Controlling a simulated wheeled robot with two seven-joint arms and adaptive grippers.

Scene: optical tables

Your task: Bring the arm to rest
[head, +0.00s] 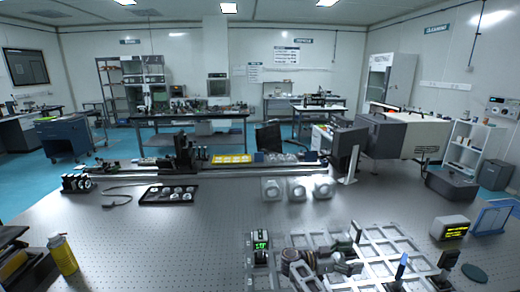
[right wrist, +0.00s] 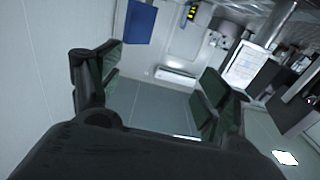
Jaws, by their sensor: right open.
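My right gripper (right wrist: 160,78) is open in the right wrist view. Its two dark fingers with greenish pads stand wide apart, and nothing shows between them. Beyond them are pale walls and room fittings, with no tabletop near the fingertips. In the head view the dark, greenish fingers of my right gripper (head: 350,240) seem to show above the metal frames at the lower middle; the clutter there makes its outline hard to tell. My left gripper is not in view.
The perforated optical table (head: 150,245) fills the foreground. Metal frames (head: 385,262) lie around the lower right, near a small display box (head: 450,228). A yellow bottle (head: 62,255) stands at left. A black tray (head: 147,198) lies farther back. The table's left middle is clear.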

